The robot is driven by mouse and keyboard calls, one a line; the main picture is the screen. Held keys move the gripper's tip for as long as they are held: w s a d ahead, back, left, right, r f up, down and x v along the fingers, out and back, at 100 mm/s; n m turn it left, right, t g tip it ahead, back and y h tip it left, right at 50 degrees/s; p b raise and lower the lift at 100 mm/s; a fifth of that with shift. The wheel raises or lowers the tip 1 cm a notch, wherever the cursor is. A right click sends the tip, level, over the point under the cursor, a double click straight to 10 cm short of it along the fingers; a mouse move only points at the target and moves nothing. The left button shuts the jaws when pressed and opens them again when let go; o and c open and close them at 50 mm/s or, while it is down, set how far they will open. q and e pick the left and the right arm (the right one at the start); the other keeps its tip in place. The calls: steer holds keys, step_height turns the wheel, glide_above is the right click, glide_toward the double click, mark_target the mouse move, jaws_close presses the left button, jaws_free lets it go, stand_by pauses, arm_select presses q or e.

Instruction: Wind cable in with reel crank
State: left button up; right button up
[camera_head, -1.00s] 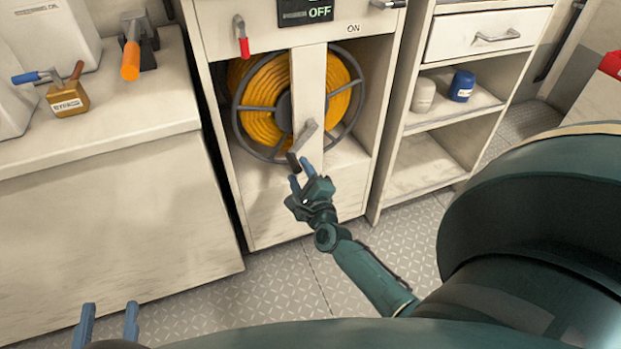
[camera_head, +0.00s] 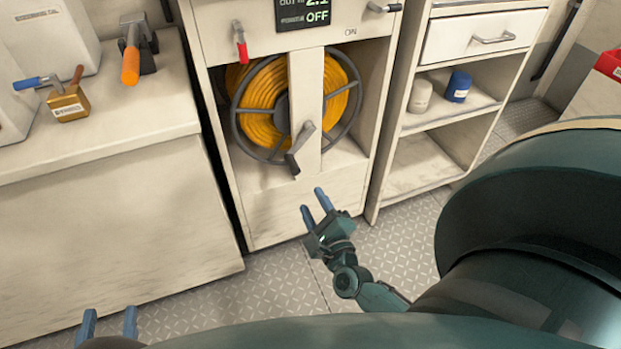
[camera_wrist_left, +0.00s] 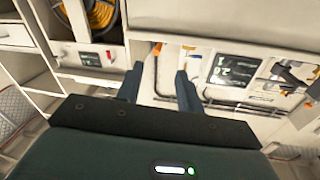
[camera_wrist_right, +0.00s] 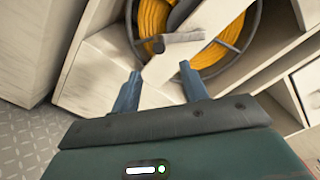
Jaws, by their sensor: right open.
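The cable reel (camera_head: 263,97) with yellow cable sits in the open bay of the cabinet, behind a pale upright post. Its grey crank (camera_head: 301,145) is on the post's front, with a dark handle (camera_head: 293,163) at its lower end. The crank also shows in the right wrist view (camera_wrist_right: 178,42). My right gripper (camera_head: 312,202) is open and empty, below and apart from the handle. My left gripper (camera_head: 108,322) is at the lower left of the head view, its two fingers apart and nothing between them.
The display (camera_head: 305,14) above the reel reads OFF. A red-handled lever (camera_head: 240,42) hangs on the cabinet front. A counter (camera_head: 95,135) with tools stands on the left. Shelves (camera_head: 440,130) with two jars stand on the right.

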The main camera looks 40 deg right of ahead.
mark_target(293, 167)
steer(key=w+d+m+b, duration=0.1)
steer(key=w+m, duration=0.1)
steer(key=w, duration=0.2)
steer(key=w+d+m+b, duration=0.1)
steer(key=w+m+b, duration=0.1)
steer(key=w, duration=0.3)
steer(key=w+d+m+b, duration=0.1)
steer(key=w+m, duration=0.3)
steer(key=shift+w+d+f, duration=0.1)
steer(key=shift+w+f, duration=0.05)
steer(key=shift+w, duration=0.15)
arm_select(q)
steer(key=shift+d+f+t+h, duration=0.1)
steer(key=shift+d+t+h, duration=0.5)
steer(key=shift+h, duration=0.3)
arm_select(e)
steer(key=shift+c, duration=0.5)
jaws_close()
